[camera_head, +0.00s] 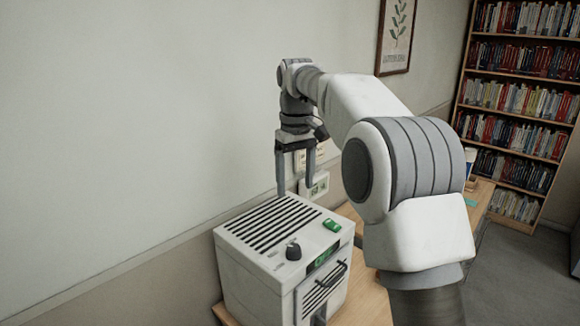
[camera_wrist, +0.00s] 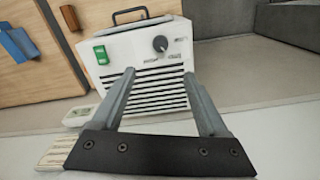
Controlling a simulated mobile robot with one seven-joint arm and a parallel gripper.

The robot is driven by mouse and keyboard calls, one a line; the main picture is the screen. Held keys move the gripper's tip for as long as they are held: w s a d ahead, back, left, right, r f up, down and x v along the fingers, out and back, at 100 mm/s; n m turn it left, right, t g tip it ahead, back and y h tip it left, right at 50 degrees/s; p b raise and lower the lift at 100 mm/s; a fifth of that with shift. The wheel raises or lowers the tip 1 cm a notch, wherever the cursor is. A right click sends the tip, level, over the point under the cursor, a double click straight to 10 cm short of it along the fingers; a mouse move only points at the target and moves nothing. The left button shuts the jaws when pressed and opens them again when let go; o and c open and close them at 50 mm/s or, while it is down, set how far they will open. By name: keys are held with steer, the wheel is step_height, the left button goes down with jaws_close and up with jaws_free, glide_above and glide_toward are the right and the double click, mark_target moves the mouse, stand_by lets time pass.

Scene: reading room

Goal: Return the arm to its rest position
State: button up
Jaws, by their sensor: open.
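My arm reaches forward over the table in the head view and bends down at the wrist. My gripper (camera_head: 296,186) is open and empty, its fingers pointing down just above the slatted top of a white box-shaped appliance (camera_head: 237,272). In the wrist view my gripper (camera_wrist: 166,92) shows two spread fingers with nothing between them. The appliance (camera_wrist: 203,27) lies beyond them, with its slats, dark knob, green switch and black handle visible. I cannot tell whether the fingertips touch it.
The appliance stands on a wooden table (camera_head: 366,300) close to the wall. A small white panel (camera_head: 315,187) is behind the gripper. A framed picture (camera_head: 396,38) hangs on the wall. A full bookshelf (camera_head: 519,88) stands at the right, with open grey floor (camera_head: 510,270) before it.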

steer(key=s+d+r+m+t, duration=0.2)
steer(key=s+d+r, duration=0.15)
steer(key=s, duration=0.55)
steer(key=s+d+r+m+t, duration=0.15)
steer(key=s+d, duration=0.25)
steer(key=s, duration=0.4)
steer(key=s+d+f+m+t, duration=0.1)
steer(key=s+d+f, duration=0.1)
steer(key=s+f, duration=0.2)
steer(key=s+d+f+m+t, duration=0.1)
steer(key=s+f, duration=0.3)
steer(key=s, duration=0.7)
steer(key=shift+s+d+f, duration=0.25)
steer(key=shift+d+f, duration=0.05)
steer(key=shift+d, duration=0.05)
